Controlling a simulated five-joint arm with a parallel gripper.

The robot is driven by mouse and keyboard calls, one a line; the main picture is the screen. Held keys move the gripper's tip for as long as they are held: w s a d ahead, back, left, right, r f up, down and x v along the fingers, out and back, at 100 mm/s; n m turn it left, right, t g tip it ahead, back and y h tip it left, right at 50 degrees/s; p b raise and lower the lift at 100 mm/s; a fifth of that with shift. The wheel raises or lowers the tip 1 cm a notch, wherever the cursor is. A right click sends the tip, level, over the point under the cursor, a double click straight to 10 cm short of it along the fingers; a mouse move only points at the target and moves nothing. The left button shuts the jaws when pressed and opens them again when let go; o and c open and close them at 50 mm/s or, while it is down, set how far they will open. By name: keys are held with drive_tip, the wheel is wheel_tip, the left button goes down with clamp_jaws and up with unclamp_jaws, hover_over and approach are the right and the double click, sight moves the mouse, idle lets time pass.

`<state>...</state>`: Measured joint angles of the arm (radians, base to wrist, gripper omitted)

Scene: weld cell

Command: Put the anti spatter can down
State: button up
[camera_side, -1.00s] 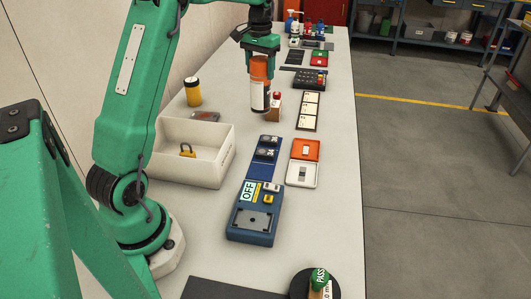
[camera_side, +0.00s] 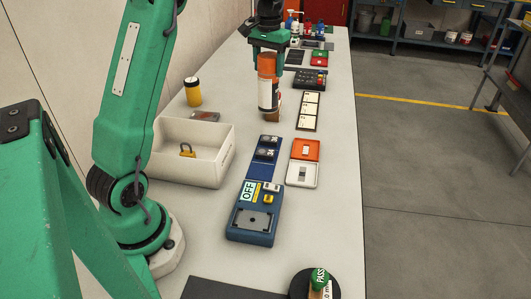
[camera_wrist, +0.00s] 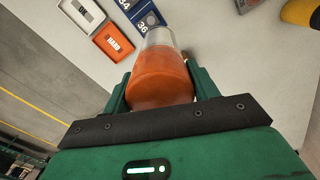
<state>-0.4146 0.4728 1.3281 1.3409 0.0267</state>
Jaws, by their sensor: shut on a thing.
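The anti spatter can (camera_side: 266,92) has an orange top, a white label and a dark band. In the side view it hangs upright below my gripper (camera_side: 267,54), which is shut on its orange upper part. The can's lower end is in front of a small brown block, and I cannot tell whether it touches the table. In the wrist view the can (camera_wrist: 162,75) sits between the two green fingers of my gripper (camera_wrist: 160,92).
A white bin (camera_side: 222,165) holding a yellow padlock (camera_side: 187,150) stands nearer the arm. A yellow jar (camera_side: 193,92) is left of the can. A framed card strip (camera_side: 309,111) lies to its right. A blue OFF box (camera_side: 252,215) lies in front.

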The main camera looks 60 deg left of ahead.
drive_tip(key=shift+d, duration=0.1)
drive_tip(key=s+d, duration=0.2)
drive_tip(key=d, duration=1.1)
drive_tip(key=s+d+m, duration=0.1)
drive_tip(key=s+d, duration=0.2)
drive_tip(key=d, duration=1.1)
drive_tip(key=s+d+m, duration=0.1)
drive_tip(key=s+d, duration=0.1)
drive_tip(key=d, duration=1.1)
drive_tip(key=shift+s+d+r, duration=0.2)
drive_tip(key=shift+s, duration=0.05)
drive_tip(key=shift+w, duration=0.1)
